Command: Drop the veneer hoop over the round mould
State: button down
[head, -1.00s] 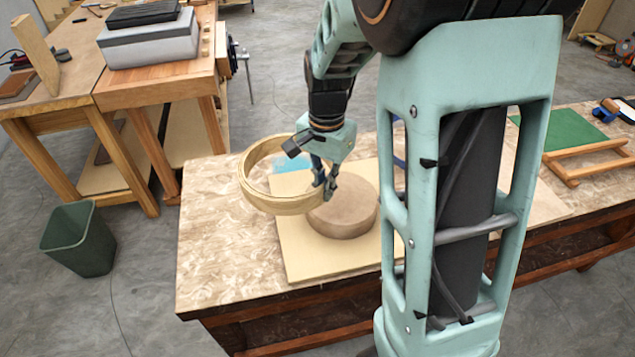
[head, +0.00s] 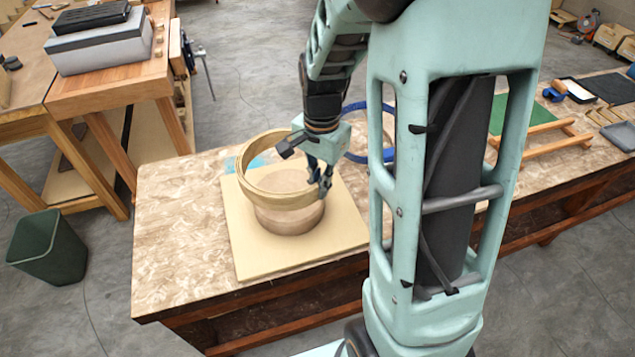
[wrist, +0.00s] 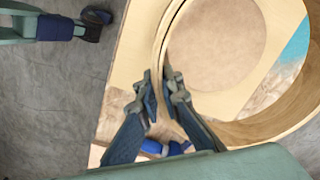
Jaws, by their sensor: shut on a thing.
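The veneer hoop (head: 250,187) is a pale wooden ring, held roughly level above the round mould in the head view. My gripper (head: 320,182) is shut on the hoop's wall at its right side. The round mould (head: 290,219) is a brown disc on a pale square board (head: 340,235); its lower front shows below the hoop. In the wrist view my gripper (wrist: 160,95) pinches the hoop wall (wrist: 290,125), and the mould's top (wrist: 215,45) shows through the ring. The hoop looks higher than the mould; the exact gap and centring are hard to tell.
The workbench (head: 170,240) has bare room left of the board. A blue ring (head: 385,108) lies behind my arm. A green mat (head: 510,135) and wooden frame (head: 545,145) are at right. A green bin (head: 48,248) stands on the floor at left.

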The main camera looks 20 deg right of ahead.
jog(key=shift+f+b, duration=3.45)
jog(key=shift+f, duration=0.9)
jog(key=shift+s+f+b, duration=0.15)
jog(key=shift+f+b, duration=0.15)
jog(key=shift+f, duration=0.1)
jog(key=shift+a, duration=0.1)
jog(key=c, duration=2)
grip_release()
jog(key=shift+a+f, duration=0.1)
jog(key=shift+f, duration=0.1)
jog(key=shift+c, duration=0.2)
jog(key=shift+r, duration=0.1)
jog(key=r, duration=1.2)
jog(key=shift+d, duration=0.2)
jog(key=shift+r, duration=0.1)
